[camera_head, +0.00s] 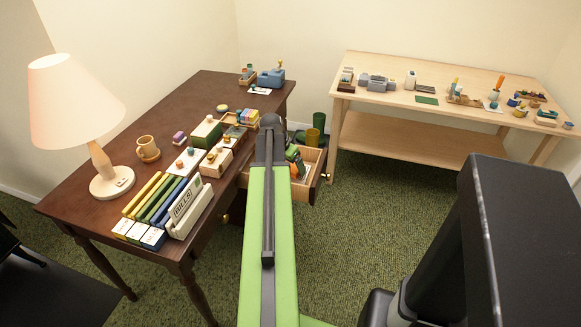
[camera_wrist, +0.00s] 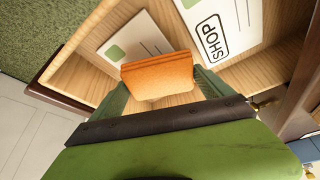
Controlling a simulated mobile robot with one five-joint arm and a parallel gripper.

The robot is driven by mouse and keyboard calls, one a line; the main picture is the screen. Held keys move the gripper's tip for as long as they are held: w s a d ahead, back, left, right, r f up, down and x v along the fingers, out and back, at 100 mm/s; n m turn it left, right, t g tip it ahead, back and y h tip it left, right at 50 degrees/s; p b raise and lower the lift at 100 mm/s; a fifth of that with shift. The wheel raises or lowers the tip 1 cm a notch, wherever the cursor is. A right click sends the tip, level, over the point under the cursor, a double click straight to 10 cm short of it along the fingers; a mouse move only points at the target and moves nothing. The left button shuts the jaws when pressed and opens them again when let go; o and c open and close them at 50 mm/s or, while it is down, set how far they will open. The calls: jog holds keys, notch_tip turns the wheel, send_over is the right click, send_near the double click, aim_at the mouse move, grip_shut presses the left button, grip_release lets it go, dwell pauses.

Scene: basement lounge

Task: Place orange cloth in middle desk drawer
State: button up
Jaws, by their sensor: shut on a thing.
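The orange cloth (camera_wrist: 157,76) is a small folded block in the wrist view. My gripper (camera_wrist: 162,88) is shut on it, with a green finger on each side. The cloth is over the inside of an open wooden drawer (camera_wrist: 75,77); I cannot tell whether it touches the bottom. In the head view the open drawer (camera_head: 314,158) sticks out from the right side of the dark brown desk (camera_head: 92,188), with my arm over it. My arm partly hides the drawer there.
A white card with a green square (camera_wrist: 128,42) and a "SHOP" card (camera_wrist: 222,30) lie in the drawer. A light wood table (camera_head: 440,92) stands behind. Green carpet (camera_head: 375,200) is clear between.

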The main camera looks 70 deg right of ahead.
jog(key=shift+f+b, duration=0.65)
jog(key=shift+b, duration=0.05)
jog(key=shift+r, duration=0.1)
jog(key=o, duration=1.2)
jog(key=shift+o, duration=0.2)
jog(key=p+v, duration=1.2)
jog(key=v, duration=0.1)
jog(key=shift+d, duration=0.15)
jog(key=shift+r+p, duration=0.25)
jog(key=shift+p, duration=0.1)
